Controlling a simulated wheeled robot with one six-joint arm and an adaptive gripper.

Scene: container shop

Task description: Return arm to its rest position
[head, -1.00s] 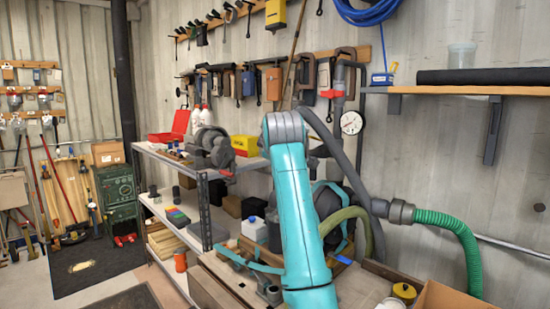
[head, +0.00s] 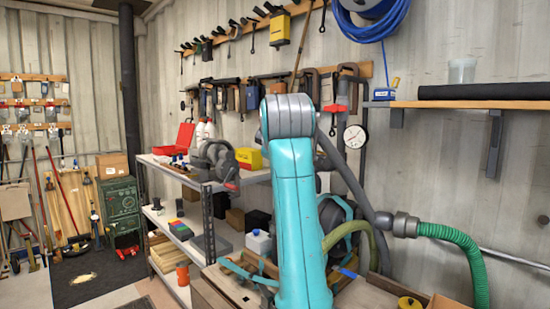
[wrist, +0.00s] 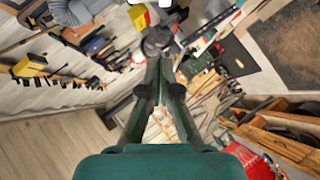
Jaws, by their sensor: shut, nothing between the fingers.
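My teal arm (head: 298,215) stands upright in the middle of the head view, with its grey joint at the top. My gripper is hidden in the head view. In the wrist view my gripper (wrist: 162,62) points away from the camera, its dark fingers together and empty. Beyond the fingertips, a blurred dark grey object and the shelf area show at a tilt.
A metal shelf unit (head: 207,225) with a red case (head: 182,137) and a yellow box (head: 249,158) stands left of my arm. A wall shelf (head: 470,104) and a green hose (head: 465,240) are at the right. Open floor shows at the far left.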

